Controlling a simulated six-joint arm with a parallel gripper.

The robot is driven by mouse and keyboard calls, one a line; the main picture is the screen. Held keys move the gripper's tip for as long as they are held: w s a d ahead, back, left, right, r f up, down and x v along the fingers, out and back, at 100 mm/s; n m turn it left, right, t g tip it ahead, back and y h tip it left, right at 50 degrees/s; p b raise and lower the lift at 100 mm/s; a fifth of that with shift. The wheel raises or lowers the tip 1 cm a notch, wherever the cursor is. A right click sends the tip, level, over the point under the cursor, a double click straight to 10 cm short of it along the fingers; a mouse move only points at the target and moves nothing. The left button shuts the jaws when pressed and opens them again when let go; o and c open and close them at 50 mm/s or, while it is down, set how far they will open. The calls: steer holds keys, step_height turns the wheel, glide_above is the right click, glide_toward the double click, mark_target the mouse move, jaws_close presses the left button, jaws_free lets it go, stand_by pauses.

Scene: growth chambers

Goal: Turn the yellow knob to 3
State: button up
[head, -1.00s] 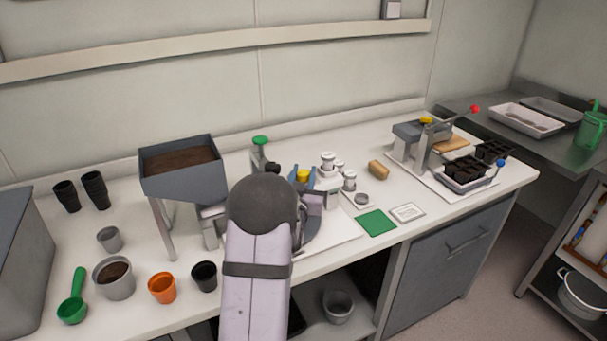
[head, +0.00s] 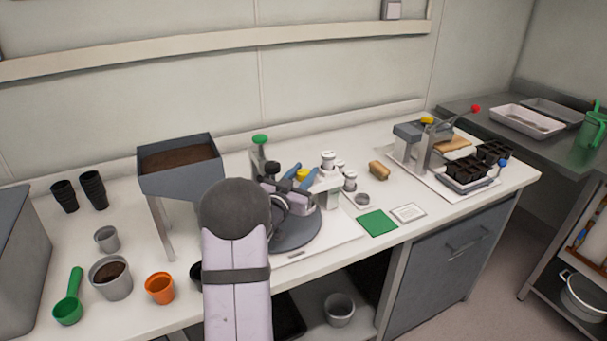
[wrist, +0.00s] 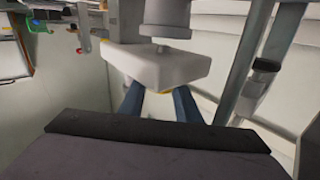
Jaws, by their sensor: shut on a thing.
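The yellow knob (head: 303,174) sits on the white and grey machine in the middle of the bench, behind my forearm in the head view. My gripper (head: 302,172) is at the knob, with a blue finger on either side of it, and is shut on it. In the wrist view the blue fingers of my gripper (wrist: 160,102) reach under a white block, and a small bit of the yellow knob (wrist: 165,92) shows between them. The knob's pointer and any number marks are hidden or too small to read.
A grey soil hopper (head: 180,165) stands left of the arm, and a green-topped post (head: 260,142) behind it. White-capped cylinders (head: 328,160) stand close right of my gripper. A lever press (head: 425,148) with another yellow top is farther right. A green mat (head: 377,222) lies in front.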

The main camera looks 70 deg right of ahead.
steer(key=shift+r, duration=0.1)
steer(key=o, duration=0.8)
steer(key=shift+s+n+t, duration=0.1)
steer(key=shift+n+t, duration=0.2)
steer(key=shift+t, duration=0.2)
